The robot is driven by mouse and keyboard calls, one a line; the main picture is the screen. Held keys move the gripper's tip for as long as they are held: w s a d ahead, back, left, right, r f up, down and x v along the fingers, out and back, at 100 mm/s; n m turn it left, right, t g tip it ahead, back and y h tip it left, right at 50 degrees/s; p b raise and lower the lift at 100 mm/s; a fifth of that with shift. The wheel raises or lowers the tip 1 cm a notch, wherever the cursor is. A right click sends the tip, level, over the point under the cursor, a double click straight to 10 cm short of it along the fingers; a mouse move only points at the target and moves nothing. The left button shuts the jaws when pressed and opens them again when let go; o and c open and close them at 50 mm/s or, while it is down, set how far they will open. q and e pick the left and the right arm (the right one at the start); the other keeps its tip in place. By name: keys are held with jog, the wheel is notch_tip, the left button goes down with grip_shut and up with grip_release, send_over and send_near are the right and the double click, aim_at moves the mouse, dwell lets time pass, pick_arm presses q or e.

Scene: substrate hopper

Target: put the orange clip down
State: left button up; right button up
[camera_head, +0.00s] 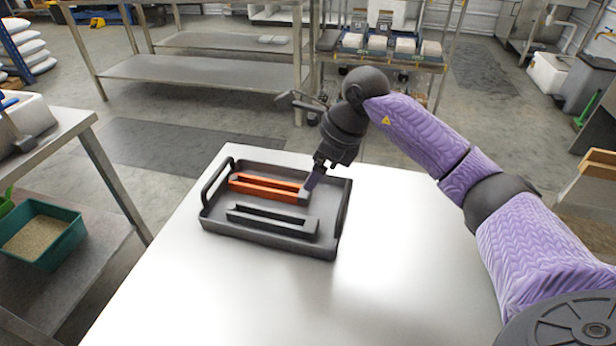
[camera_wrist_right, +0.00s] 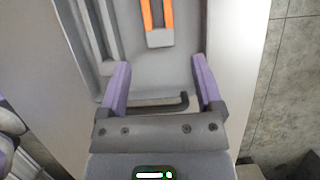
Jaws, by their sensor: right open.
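The orange clip (camera_head: 262,186), long and narrow with a grey end, lies in the black tray (camera_head: 262,240). A dark grey clip (camera_head: 272,221) lies beside it, nearer the front of the tray. My right gripper (camera_head: 313,180) is over the tray's right part, close to the grey end of the orange clip. In the wrist view the right gripper (camera_wrist_right: 160,70) is open with nothing between its fingertips. The orange clip (camera_wrist_right: 147,14) shows just beyond the fingertips there, partly cut off by the frame edge. My left gripper is not seen.
The tray stands on a pale table (camera_head: 390,270) with free room to its right and front. Handles rise at both tray ends. A green bin (camera_head: 38,235) of grainy material sits on a shelf at left. Metal racks stand behind.

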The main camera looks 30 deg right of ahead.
jog(key=p+v, duration=0.1)
jog(key=v, duration=0.4)
jog(key=shift+s+r, duration=0.1)
jog(key=shift+r, duration=0.2)
dwell(0.4)
dwell(0.4)
